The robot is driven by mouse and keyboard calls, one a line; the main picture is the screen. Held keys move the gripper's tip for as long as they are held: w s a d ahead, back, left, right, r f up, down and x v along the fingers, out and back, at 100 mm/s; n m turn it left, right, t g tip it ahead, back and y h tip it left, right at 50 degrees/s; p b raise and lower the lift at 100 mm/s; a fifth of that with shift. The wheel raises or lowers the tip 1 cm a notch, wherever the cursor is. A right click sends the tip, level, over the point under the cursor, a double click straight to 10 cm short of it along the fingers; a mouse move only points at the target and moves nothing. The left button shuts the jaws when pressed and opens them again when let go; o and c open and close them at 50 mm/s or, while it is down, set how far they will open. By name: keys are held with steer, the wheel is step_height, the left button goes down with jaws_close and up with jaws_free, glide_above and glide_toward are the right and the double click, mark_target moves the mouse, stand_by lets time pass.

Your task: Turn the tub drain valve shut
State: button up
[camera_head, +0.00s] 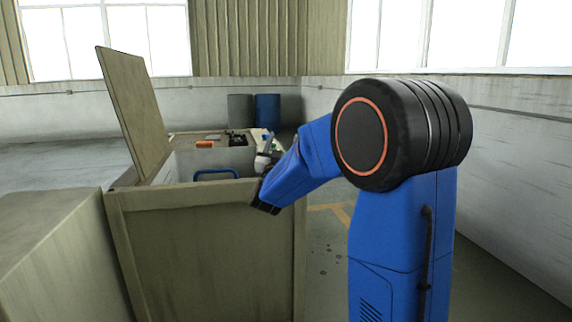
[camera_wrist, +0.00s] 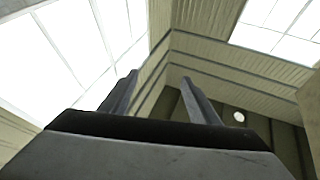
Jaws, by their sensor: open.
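I cannot make out the drain valve in either view. An open beige cabinet or tub (camera_head: 210,245) stands left of centre in the head view, with its lid (camera_head: 135,110) raised at the left. A blue curved handle or rail (camera_head: 216,172) shows inside its opening. My gripper is open and empty in the wrist view (camera_wrist: 160,88), its two fingers pointing up towards the roof and windows. In the head view my arm reaches to the cabinet's right rear corner, and the gripper is small there and partly hidden by the arm.
An orange item (camera_head: 204,144) and small dark items (camera_head: 237,138) lie at the cabinet's back edge. A blue drum (camera_head: 267,110) and a grey drum (camera_head: 240,110) stand behind. A beige block (camera_head: 45,250) fills the left front.

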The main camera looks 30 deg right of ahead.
steer(key=d+r+n+t+y, duration=0.3)
steer(key=n+t+y, duration=0.1)
steer(key=t, duration=0.1)
steer(key=s+d+f+n+g+y, duration=0.3)
steer(key=s+d+f+n+y, duration=0.15)
steer(key=f+y, duration=0.3)
steer(key=s+d+f+n+g+y, duration=0.35)
steer(key=s+f+n+y, duration=0.2)
steer(key=y, duration=0.35)
steer(key=shift+m+t, duration=0.35)
steer(key=shift+m, duration=0.05)
steer(key=x, duration=1.7)
steer(key=shift+w+f, duration=0.3)
steer(key=shift+w, duration=0.15)
steer(key=c, duration=1.1)
